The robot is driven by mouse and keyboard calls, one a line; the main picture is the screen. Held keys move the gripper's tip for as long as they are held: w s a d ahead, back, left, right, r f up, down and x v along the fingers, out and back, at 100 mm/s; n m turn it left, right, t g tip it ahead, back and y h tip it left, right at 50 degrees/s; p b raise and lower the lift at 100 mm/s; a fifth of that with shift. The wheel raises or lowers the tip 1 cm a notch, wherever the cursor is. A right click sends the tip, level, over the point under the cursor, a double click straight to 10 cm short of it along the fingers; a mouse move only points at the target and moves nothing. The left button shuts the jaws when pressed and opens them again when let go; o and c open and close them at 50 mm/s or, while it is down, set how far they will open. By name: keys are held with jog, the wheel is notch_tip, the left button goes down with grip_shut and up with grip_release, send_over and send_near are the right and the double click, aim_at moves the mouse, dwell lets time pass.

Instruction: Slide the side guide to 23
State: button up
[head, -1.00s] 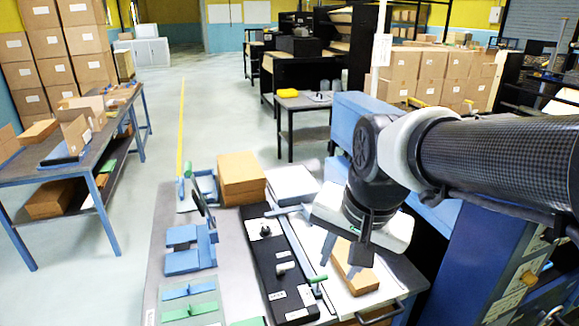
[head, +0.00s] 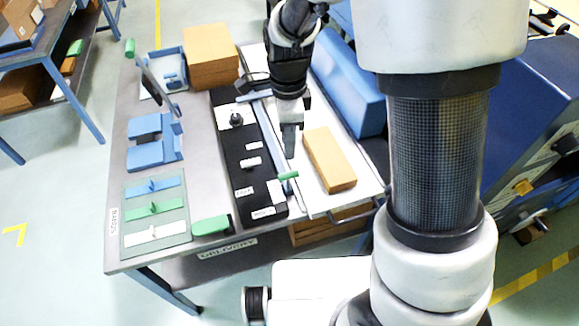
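A long blue-grey bar (head: 268,135), which looks like the side guide, lies along the right edge of a black panel (head: 240,160) on the table. A small green handle (head: 288,176) is at its near end. My gripper (head: 289,152) points down just right of the bar, beyond the green handle and left of a brown block (head: 329,160). Its fingers line up in this view, so their gap is hidden. Whether it touches the bar is unclear. No scale numbers can be read.
The brown block lies on a white sheet right of the bar. Brown boxes (head: 210,58) and blue holders (head: 150,152) stand on the left half. A mat with coloured clips (head: 155,210) and a green-handled tool (head: 211,225) are near the front edge.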

aim_at(288, 173)
notch_tip(288, 173, down, 15)
jog(key=shift+r+b, duration=0.1)
jog(key=shift+b, duration=0.45)
jog(key=shift+w, duration=0.1)
grip_shut()
